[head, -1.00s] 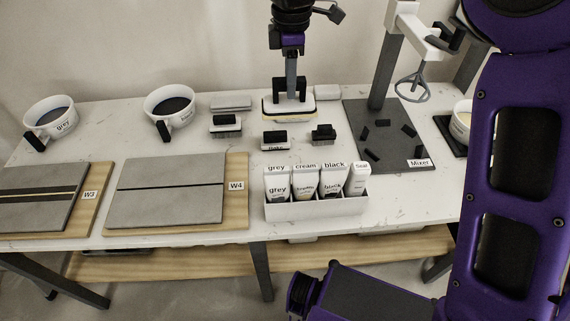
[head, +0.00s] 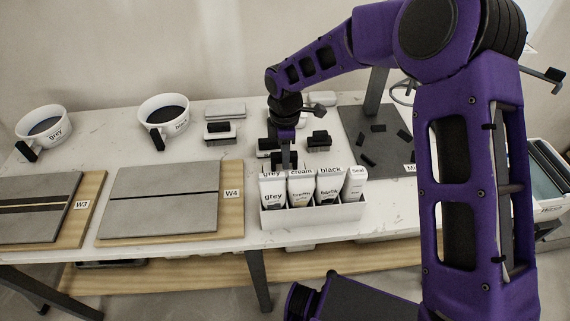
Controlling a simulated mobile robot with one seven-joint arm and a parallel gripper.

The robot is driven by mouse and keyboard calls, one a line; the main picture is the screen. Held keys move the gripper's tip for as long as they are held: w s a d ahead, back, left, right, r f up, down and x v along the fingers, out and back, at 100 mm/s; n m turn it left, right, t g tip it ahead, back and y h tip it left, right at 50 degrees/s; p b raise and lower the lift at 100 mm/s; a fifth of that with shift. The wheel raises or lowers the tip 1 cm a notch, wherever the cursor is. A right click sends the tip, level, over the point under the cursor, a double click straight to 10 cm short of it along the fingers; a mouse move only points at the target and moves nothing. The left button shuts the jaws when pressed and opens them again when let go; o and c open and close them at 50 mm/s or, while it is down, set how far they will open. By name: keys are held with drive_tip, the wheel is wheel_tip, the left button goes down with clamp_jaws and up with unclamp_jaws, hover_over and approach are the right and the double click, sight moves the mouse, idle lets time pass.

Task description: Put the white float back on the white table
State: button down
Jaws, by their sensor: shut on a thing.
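My gripper (head: 284,161) hangs down just behind the tubes in the white holder, near the front of the white table (head: 386,207). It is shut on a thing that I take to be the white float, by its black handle. The float's white body is not clearly visible; the tubes and my gripper hide that area. I cannot tell whether it touches the table.
The white tube holder (head: 312,217) stands right in front of my gripper. Black-handled blocks (head: 220,132) (head: 318,141) stand close by. Boards W4 (head: 160,200) and W3 (head: 35,205), two bowls (head: 163,112) (head: 43,126) and a dark mixer mat (head: 372,150) take up the sides.

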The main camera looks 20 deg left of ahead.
drive_tip(key=shift+f, duration=1.55)
drive_tip(key=shift+f, duration=0.2)
drive_tip(key=c, duration=0.6)
unclamp_jaws()
drive_tip(key=shift+c, duration=0.2)
wheel_tip(320, 180, up, 12)
drive_tip(key=shift+r+p, duration=0.2)
drive_tip(key=shift+p, duration=0.1)
